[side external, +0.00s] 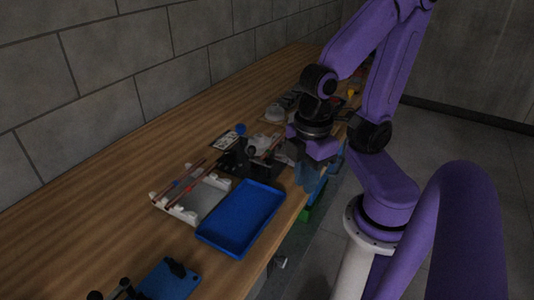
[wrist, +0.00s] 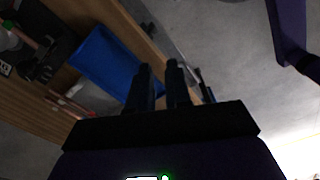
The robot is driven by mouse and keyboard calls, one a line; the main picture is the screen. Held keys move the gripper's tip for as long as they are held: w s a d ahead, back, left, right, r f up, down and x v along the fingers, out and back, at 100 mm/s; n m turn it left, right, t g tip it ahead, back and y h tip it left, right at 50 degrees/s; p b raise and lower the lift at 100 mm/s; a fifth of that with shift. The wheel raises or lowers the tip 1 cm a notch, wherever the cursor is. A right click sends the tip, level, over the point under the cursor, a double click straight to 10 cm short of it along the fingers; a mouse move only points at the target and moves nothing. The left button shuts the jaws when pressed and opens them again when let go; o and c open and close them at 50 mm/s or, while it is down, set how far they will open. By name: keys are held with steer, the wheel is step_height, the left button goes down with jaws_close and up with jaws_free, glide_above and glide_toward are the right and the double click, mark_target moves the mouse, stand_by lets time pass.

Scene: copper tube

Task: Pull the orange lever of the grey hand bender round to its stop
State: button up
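My gripper (side external: 308,178) hangs at the front edge of the bench, right of the dark fixture. In the wrist view its two dark fingers (wrist: 158,70) stand apart with nothing between them. A dark fixture with black and grey parts (side external: 255,160) stands on the bench behind the blue tray; it may be the hand bender, but the picture is too dark to be sure. Part of it shows at the left of the wrist view (wrist: 45,62). I cannot make out an orange lever in either view. My gripper appears apart from the fixture.
A blue tray (side external: 240,220) lies near the bench's front edge. A white rack (side external: 187,212) holding reddish tubes (side external: 183,183) is left of it. A blue clamp-like tool (side external: 168,283) lies at the near end. Other items crowd the far bench (side external: 275,113). The left bench surface is clear.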

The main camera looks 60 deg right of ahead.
steer(key=o, duration=0.5)
steer(key=shift+w, duration=0.25)
steer(key=shift+o, duration=0.4)
steer(key=w+d+r+m, duration=0.3)
steer(key=w+m, duration=0.3)
steer(key=w, duration=0.5)
steer(key=shift+w+d+m, duration=0.2)
steer(key=shift+m, duration=0.1)
steer(key=w+d+r+m, duration=0.2)
steer(key=w+d+m, duration=0.1)
steer(key=d+m, duration=0.3)
steer(key=w+d+r+m, duration=0.3)
steer(key=d+m, duration=0.1)
steer(key=d, duration=0.4)
steer(key=s+d+r+m, duration=0.2)
steer(key=s+d+m, duration=0.5)
steer(key=d, duration=0.1)
step_height(320, 180, down, 17)
steer(key=shift+a+f, duration=0.1)
jaws_close()
